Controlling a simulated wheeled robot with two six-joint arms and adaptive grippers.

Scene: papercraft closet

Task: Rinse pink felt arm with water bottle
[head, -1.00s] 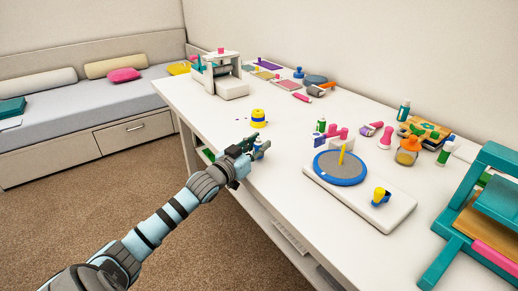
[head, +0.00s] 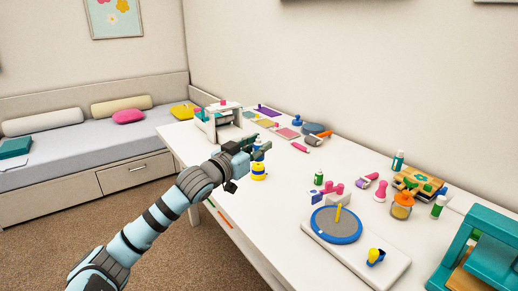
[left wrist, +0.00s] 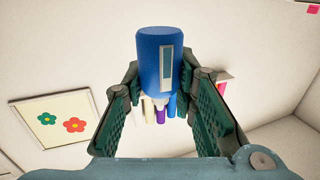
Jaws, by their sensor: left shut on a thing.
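My left gripper (head: 250,150) is shut on a blue bottle (left wrist: 160,58) with a small pale panel and a white neck. In the left wrist view the bottle sits between the green finger pads. In the head view the bottle (head: 257,143) is mostly hidden by the fingers, raised above the white table near its left part. Several pink things lie on the table, among them a pink rod (head: 300,147) and a pink rounded piece (head: 380,191). I cannot tell which is the felt arm. My right gripper is not in view.
A yellow-and-blue round stack (head: 258,173) stands just below the gripper. The table's left front is fairly clear.

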